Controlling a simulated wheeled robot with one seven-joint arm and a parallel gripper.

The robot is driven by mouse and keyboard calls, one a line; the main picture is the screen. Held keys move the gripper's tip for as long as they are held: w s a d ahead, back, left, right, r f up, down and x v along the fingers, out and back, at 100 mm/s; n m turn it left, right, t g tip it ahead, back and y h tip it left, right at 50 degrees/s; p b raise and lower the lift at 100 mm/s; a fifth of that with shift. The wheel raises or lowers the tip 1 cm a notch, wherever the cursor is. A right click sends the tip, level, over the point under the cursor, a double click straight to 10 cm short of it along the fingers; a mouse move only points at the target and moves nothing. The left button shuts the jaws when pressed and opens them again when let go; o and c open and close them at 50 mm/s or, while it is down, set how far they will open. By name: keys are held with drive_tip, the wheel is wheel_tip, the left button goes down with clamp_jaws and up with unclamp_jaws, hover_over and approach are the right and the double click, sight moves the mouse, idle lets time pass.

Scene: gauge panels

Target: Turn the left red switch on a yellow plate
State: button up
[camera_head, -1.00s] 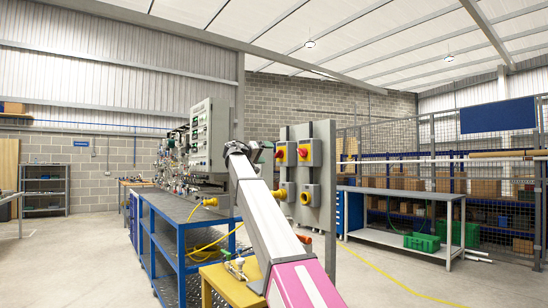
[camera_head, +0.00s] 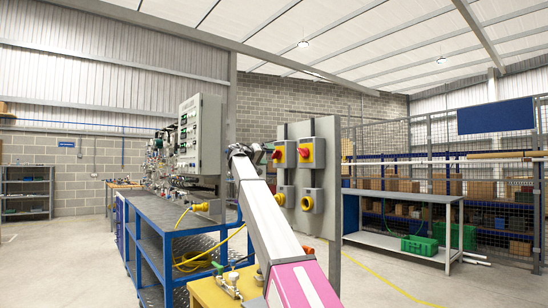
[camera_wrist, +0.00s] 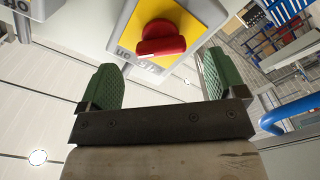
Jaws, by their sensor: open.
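Two red switches on yellow plates sit side by side on grey boxes on an upright grey panel (camera_head: 325,140) in the head view. The left red switch (camera_head: 277,155) is partly hidden by the end of my arm; the right red switch (camera_head: 304,152) shows clearly. My gripper (camera_head: 258,150) is just left of the left switch there. In the wrist view, a red switch (camera_wrist: 161,40), apparently the left one, stands out from its yellow plate (camera_wrist: 146,12). The open green fingers of my gripper (camera_wrist: 160,80) lie on either side, apart from the switch, with nothing between them.
Yellow round fittings (camera_head: 307,202) sit below the switches on the panel. A blue-framed bench (camera_head: 165,215) with equipment is to the left. A grey workbench (camera_head: 405,195) and green crates (camera_head: 420,245) stand at the right. Open floor lies between panel and workbench.

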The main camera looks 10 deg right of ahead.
sight(274, 155)
drive_tip(key=shift+x, duration=2.35)
drive_tip(key=c, duration=0.9)
